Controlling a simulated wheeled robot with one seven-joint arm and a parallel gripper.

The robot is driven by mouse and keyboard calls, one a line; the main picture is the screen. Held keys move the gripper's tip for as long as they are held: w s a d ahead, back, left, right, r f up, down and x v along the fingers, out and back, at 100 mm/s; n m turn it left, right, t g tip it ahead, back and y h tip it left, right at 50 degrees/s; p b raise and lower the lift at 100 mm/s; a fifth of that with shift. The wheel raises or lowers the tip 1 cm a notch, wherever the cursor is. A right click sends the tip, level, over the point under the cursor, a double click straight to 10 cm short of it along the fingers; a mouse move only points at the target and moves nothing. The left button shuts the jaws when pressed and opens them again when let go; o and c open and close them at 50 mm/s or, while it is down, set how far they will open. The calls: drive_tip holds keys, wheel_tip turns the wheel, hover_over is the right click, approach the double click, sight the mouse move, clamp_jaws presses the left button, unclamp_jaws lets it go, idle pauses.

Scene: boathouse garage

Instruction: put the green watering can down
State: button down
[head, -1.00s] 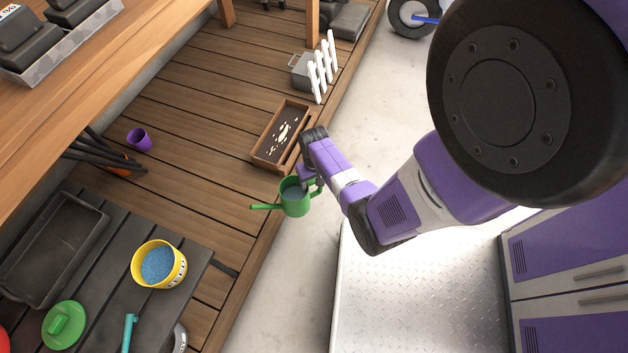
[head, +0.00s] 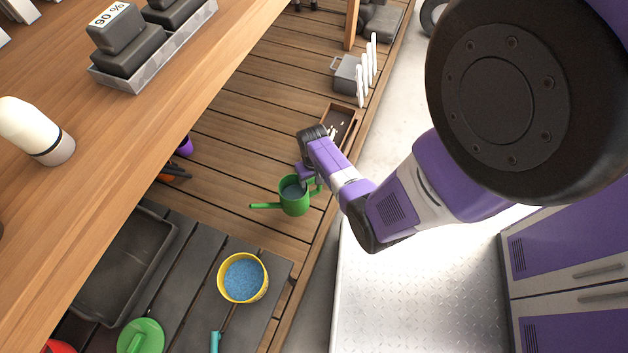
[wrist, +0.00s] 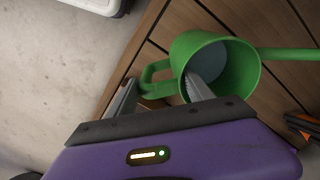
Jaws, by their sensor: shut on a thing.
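The green watering can (head: 295,204) hangs from my gripper (head: 311,184) over the wooden deck, its spout pointing left in the head view. In the wrist view the can (wrist: 248,78) shows its open top with a blue-grey inside, its handle toward my gripper (wrist: 160,95). One finger reaches inside the can's rim and the other lies outside by the handle, so my gripper is shut on the can. I cannot tell how far above the deck the can's base is.
A tray of soil (head: 340,122) lies beyond my gripper. In front, a dark slatted table (head: 205,265) bears a yellow tub of blue grains (head: 262,293) and a black tray (head: 163,240). A wooden bench (head: 150,95) stands at left.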

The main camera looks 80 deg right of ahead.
drive_tip(key=shift+r, duration=0.1)
drive_tip(key=b, duration=0.4)
hover_over(314, 194)
drive_tip(key=shift+f, duration=2.55)
drive_tip(key=shift+f+b, duration=0.55)
drive_tip(key=shift+f, duration=0.5)
drive_tip(key=shift+c, duration=1.5)
unclamp_jaws()
